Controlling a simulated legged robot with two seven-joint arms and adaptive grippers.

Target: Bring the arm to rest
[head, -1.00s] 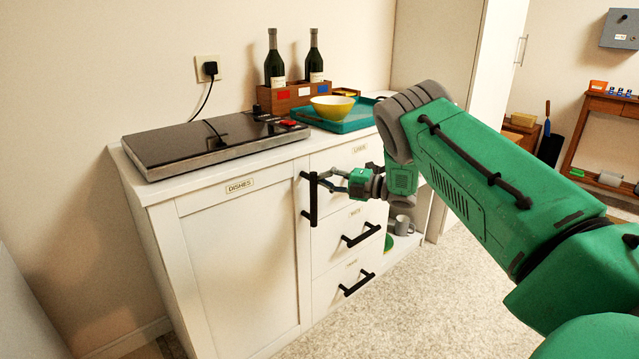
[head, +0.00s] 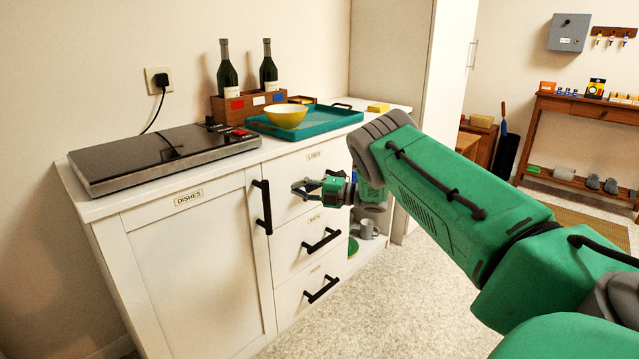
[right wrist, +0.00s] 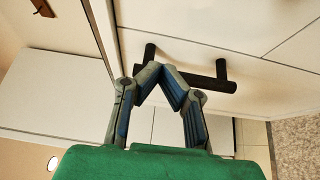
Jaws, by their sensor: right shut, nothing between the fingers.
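My right arm (head: 450,190), green with grey joints, reaches in from the right in the head view. My right gripper (head: 299,187) is shut and empty in front of the top drawer, a little right of the black handle (head: 262,207) of the door marked DISHES. A gap shows between fingers and handle in the head view. In the right wrist view the fingertips (right wrist: 160,70) meet, with a dark bar handle (right wrist: 200,76) behind them; I cannot tell if they touch it. My left gripper is not in view.
The white cabinet (head: 205,265) has its door and drawers shut. On top are a black hob (head: 165,155), a teal tray (head: 335,122), a yellow bowl (head: 286,117) and two bottles in a wooden box (head: 232,107). Speckled floor in front is free.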

